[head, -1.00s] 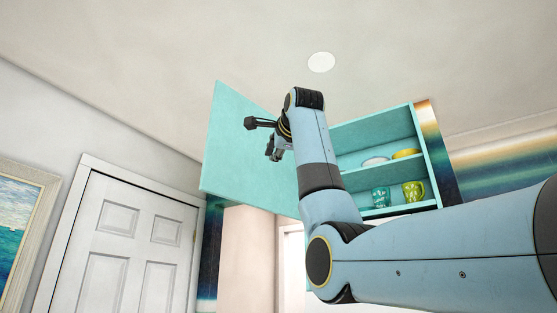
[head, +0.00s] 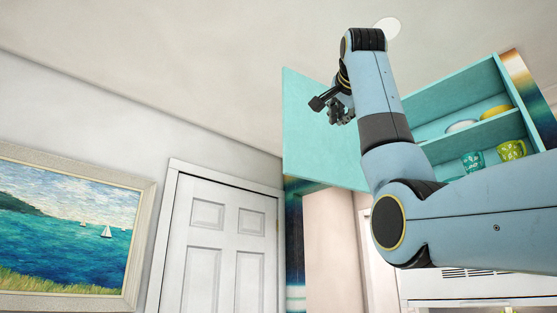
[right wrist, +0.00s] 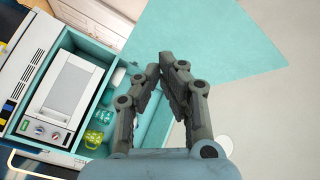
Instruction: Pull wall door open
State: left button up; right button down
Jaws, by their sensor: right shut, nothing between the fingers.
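The turquoise wall cabinet door (head: 318,135) stands wide open to the left of the cabinet (head: 412,97) in the head view. The door also shows in the right wrist view (right wrist: 215,40), beyond my fingers. My right gripper (head: 335,108) is in front of the door's inner face in the head view. In the right wrist view my right gripper (right wrist: 168,62) has its fingertips together with nothing between them. I cannot tell whether it touches the door. My right arm hides part of the door's hinge side and the cabinet. My left gripper is not in view.
The cabinet shelves hold a green mug (head: 473,161), a yellow-green mug (head: 511,151), a white dish (head: 462,126) and a yellow bowl (head: 494,112). A white panelled door (head: 219,245) and a framed sea painting (head: 70,230) are at left. A microwave (right wrist: 65,90) shows in the right wrist view.

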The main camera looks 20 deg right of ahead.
aim_at(314, 150)
jog(key=i+j+z, duration=0.1)
jog(key=i+j, duration=0.15)
jog(key=i+j+z, duration=0.1)
jog(key=i+j, duration=0.15)
jog(key=j, duration=0.15)
jog(key=i+j+z, duration=0.25)
jog(key=i+j, duration=0.2)
jog(key=j, duration=0.3)
jog(key=i+j+z, duration=0.1)
jog(key=j, duration=0.3)
jog(key=i, duration=0.1)
